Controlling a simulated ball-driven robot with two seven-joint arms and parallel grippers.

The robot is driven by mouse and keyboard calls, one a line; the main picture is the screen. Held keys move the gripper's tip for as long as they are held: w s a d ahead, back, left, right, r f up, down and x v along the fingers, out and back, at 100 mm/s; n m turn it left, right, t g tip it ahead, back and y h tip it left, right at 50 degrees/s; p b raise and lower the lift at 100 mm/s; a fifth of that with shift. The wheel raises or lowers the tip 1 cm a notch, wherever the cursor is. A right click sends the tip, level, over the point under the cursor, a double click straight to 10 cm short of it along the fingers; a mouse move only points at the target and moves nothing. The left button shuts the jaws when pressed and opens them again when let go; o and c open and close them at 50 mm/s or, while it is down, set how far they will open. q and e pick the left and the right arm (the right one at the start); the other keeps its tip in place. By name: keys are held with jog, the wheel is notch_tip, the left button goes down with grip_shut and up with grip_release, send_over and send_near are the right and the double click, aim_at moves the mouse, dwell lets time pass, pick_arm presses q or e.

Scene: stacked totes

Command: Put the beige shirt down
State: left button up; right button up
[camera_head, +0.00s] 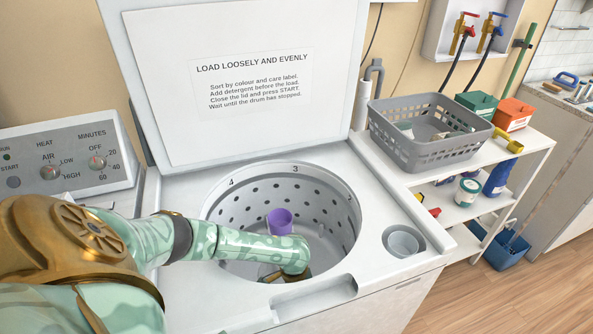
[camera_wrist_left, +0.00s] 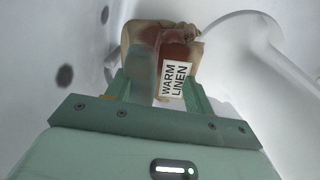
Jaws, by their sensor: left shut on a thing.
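The beige shirt (camera_wrist_left: 145,38) shows in the left wrist view as a bunched tan-brown bundle. A white tag reading "WARM LINEN" faces the camera. My left gripper (camera_wrist_left: 158,78) is shut on the bundle, with one finger on each side. In the head view my left arm reaches over the washer's rim into the open drum (camera_head: 330,205). The gripper is low inside the drum there, and its fingers are mostly hidden by the wrist. A small brownish patch shows beside it. I cannot tell whether the shirt touches the drum floor. My right gripper is not in view.
The lid (camera_head: 240,125) is raised behind. A grey basket (camera_head: 430,150) holding items stands on the white shelf at right, near green and orange boxes. A round cup (camera_head: 404,243) sits in the washer top.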

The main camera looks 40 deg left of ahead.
pick_arm(q)
jog(key=shift+f, duration=0.75)
jog(key=shift+r, duration=0.1)
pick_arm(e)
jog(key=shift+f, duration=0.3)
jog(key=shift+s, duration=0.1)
pick_arm(q)
jog(key=shift+f+b, duration=0.3)
jog(key=shift+f, duration=0.3)
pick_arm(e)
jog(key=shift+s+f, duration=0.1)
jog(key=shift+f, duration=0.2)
pick_arm(q)
jog(key=o, duration=1.5)
notch_tip(320, 180, up, 13)
jog(key=p, duration=0.6)
jog(key=shift+w+a+r, duration=0.15)
jog(key=shift+a, duration=0.15)
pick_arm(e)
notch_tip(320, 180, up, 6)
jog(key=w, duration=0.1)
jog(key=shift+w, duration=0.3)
